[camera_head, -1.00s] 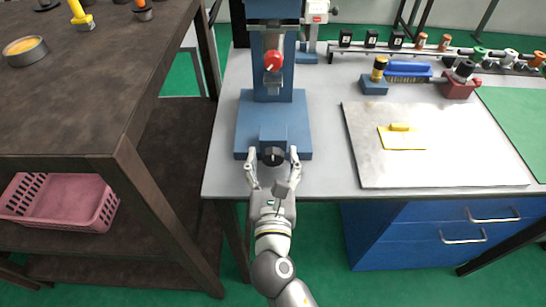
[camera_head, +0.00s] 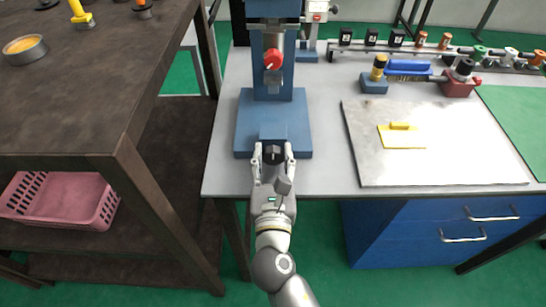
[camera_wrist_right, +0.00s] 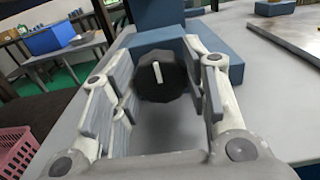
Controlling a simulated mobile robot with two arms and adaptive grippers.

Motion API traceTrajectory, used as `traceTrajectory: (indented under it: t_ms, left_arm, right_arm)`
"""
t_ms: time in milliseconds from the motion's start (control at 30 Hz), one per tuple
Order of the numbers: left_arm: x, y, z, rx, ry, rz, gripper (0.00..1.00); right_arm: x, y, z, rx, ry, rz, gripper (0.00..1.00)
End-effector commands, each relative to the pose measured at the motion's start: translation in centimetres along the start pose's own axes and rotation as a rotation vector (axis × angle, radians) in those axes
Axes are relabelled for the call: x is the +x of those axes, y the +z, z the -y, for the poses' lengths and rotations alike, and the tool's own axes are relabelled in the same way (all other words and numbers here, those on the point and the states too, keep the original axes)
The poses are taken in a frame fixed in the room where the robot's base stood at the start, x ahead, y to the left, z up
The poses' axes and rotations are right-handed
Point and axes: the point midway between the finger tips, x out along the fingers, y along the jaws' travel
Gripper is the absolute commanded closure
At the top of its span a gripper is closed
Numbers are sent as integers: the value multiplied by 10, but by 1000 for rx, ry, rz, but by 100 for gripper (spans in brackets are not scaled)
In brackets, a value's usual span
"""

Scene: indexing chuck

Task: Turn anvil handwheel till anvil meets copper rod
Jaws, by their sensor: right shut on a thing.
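The black anvil handwheel (camera_head: 273,153) sits at the front of the blue machine (camera_head: 245,130), on a blue block. In the right wrist view the handwheel (camera_wrist_right: 163,76) shows as a dark faceted knob with a white mark, nearly upright. My right gripper (camera_head: 273,150) is shut on the handwheel, with one finger on each side of it; its fingers (camera_wrist_right: 163,82) also show in the wrist view. The anvil and its contact with a copper rod cannot be made out from here. My left gripper is not in view.
A red knob (camera_head: 273,60) is on the machine's column above. A pale plate (camera_head: 460,165) with a yellow piece (camera_head: 402,137) lies to the right on the grey bench. A dark shelf unit (camera_head: 85,115) with a pink basket (camera_head: 65,200) stands to the left.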

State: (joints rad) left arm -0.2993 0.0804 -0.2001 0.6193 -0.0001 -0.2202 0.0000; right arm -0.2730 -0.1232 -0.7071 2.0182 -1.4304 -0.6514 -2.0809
Motion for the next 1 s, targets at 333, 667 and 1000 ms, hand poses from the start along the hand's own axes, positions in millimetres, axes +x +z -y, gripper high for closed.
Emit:
traceTrajectory:
  t_ms: [333,667,1000]
  left_arm:
    - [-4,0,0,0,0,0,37]
    - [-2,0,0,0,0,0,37]
    - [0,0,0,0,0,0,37]
  right_arm:
    - [0,0,1,232,0,1,82]
    - [0,-1,2,455,0,0,82]
    - [0,-1,3,561,0,0,82]
